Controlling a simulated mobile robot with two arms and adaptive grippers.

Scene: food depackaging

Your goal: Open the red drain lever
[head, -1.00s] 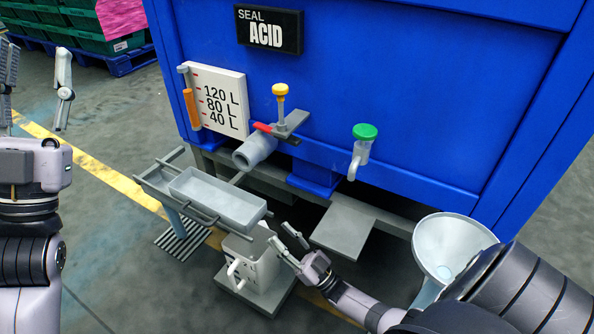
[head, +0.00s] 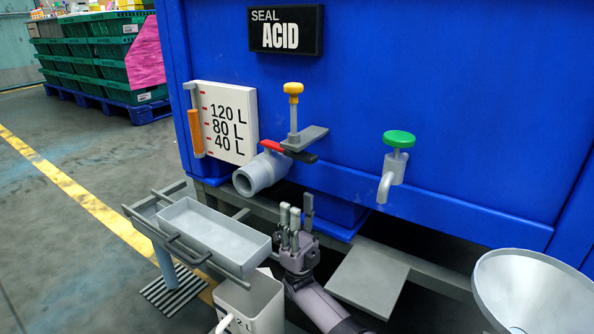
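The red drain lever (head: 272,146) sits on top of the grey drain pipe (head: 258,176) at the front of the blue tank. Only a short red part shows; a dark piece continues to its right under a grey plate. My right gripper (head: 297,208) is below and to the right of the lever, its fingers pointing up. The fingers look apart with nothing between them, and the gripper touches neither the lever nor the pipe. My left gripper is out of view.
A yellow-knobbed rod (head: 294,105) rises close behind the lever on the grey plate (head: 306,138). A green-knobbed tap (head: 398,142) is to the right. A grey tray (head: 214,238) and a white jug (head: 252,303) stand left of my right gripper. A funnel (head: 545,295) is at lower right.

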